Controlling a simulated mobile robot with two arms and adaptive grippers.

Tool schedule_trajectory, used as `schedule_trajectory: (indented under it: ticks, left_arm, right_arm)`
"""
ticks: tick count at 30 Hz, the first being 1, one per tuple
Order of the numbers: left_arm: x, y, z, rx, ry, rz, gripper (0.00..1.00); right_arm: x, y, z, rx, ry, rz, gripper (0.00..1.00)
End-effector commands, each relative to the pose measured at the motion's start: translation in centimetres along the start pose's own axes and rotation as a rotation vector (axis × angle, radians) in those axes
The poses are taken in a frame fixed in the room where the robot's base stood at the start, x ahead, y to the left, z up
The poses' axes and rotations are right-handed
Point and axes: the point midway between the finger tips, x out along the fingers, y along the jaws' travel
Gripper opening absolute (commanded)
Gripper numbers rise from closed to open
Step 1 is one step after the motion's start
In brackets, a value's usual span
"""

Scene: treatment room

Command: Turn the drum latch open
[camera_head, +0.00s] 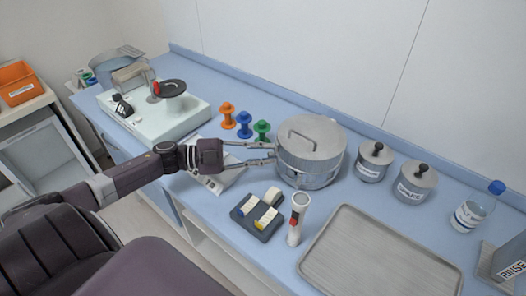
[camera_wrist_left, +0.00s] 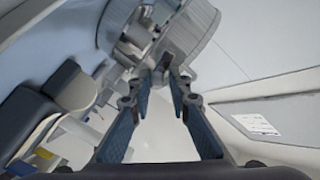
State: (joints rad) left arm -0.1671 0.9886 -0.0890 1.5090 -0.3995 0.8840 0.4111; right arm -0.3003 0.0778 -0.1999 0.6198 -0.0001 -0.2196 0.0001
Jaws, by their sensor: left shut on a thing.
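The drum (camera_head: 318,172) is a round metal container with a handled lid, standing on the blue counter in the head view. In the left wrist view its curved metal side (camera_wrist_left: 198,18) fills the top middle. My left gripper (camera_head: 273,154) reaches in from the left, its fingertips at the drum's left side. In the left wrist view the fingers (camera_wrist_left: 163,76) converge on a small grey part at the drum, which I take for the latch (camera_wrist_left: 172,61). The fingertips hide much of it, and its turn angle cannot be read. My right gripper is not in view.
Orange, blue and green spools (camera_head: 244,124) stand behind the gripper. A dark block with small boxes (camera_head: 247,226) and a white cylinder (camera_head: 297,218) stand in front of the drum. Two lidded jars (camera_head: 374,163) are at its right. A metal tray (camera_head: 381,262) lies in front.

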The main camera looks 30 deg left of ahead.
Motion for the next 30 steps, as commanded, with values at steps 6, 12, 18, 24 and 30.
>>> schedule_trajectory:
  ticks: [6, 12, 18, 24, 30]
  left_arm:
    - [0.03, 1.18, 0.33, 0.068, -0.009, 0.015, 0.0]
    - [0.06, 1.16, 0.32, 0.096, -0.01, 0.015, 0.0]
    - [0.08, 1.13, 0.3, 0.099, -0.01, 0.015, 0.0]
    - [0.09, 1.1, 0.28, 0.099, -0.009, 0.015, 0.18]
    - [0.1, 0.84, 0.23, 0.101, -0.009, 0.011, 0.3]
  right_arm:
    - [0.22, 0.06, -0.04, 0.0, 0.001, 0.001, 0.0]
    - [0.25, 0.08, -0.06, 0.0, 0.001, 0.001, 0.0]
    - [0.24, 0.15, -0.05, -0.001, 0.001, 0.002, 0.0]
    - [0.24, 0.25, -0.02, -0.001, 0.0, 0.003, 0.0]
    - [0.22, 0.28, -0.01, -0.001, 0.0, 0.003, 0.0]
